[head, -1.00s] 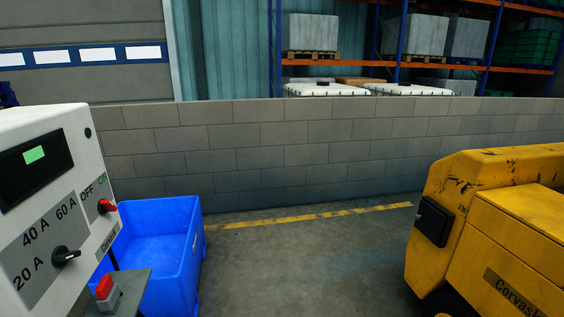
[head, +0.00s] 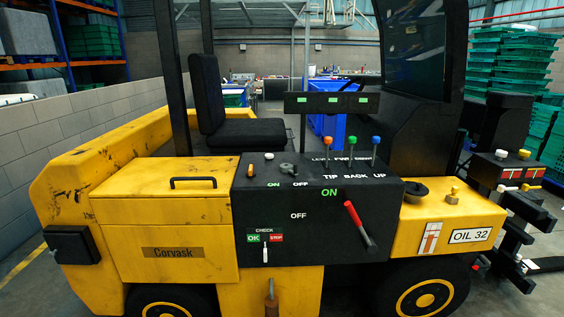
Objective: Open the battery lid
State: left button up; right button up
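A yellow forklift fills the head view. On its left part is a yellow compartment (head: 166,252) marked "Corvask". Its yellow top lid (head: 145,170) lies flat and looks closed. A black bar handle (head: 193,183) sits on the front edge of the lid. I cannot tell for sure that this is the battery lid, as no label says so. Neither of my grippers shows in the head view.
Right of the lid is a black control panel (head: 305,215) with a red lever (head: 358,225) and several coloured-knob levers behind. A seat (head: 222,105) stands behind the lid. A black box (head: 72,245) juts from the left end. Forks (head: 515,265) extend at right.

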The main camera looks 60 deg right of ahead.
aim_at(173, 169)
jog(key=z, duration=1.3)
